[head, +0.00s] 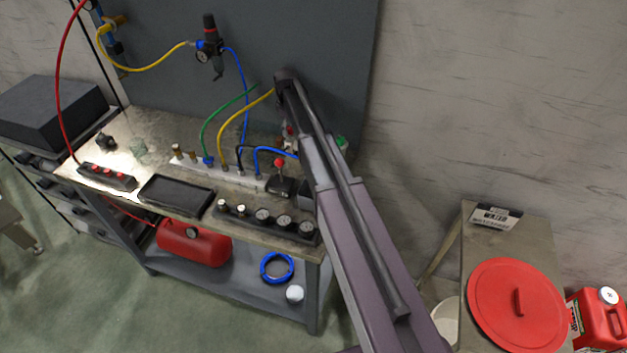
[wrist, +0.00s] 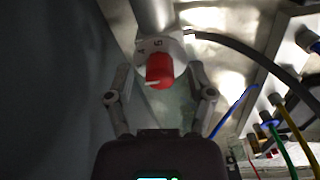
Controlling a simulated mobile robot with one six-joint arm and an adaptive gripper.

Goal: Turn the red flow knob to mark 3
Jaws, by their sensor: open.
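The red flow knob (wrist: 159,72) is in the upper middle of the wrist view, on a pale round collar (wrist: 172,48) with dark printed marks. A small whitish pointer line shows near the knob's lower left edge. My gripper (wrist: 160,82) is open, with one finger on each side of the knob and a visible gap on both sides. In the head view my arm hides most of my gripper and the knob; only a small red patch (head: 290,131) shows beside the arm.
A dark hose (wrist: 245,55) runs right from near the collar. Blue, green and yellow hoses rise from a manifold on the workbench (head: 150,150). A lever with a red ball (head: 279,162) stands close left of my arm. A grey back panel (head: 320,50) stands behind.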

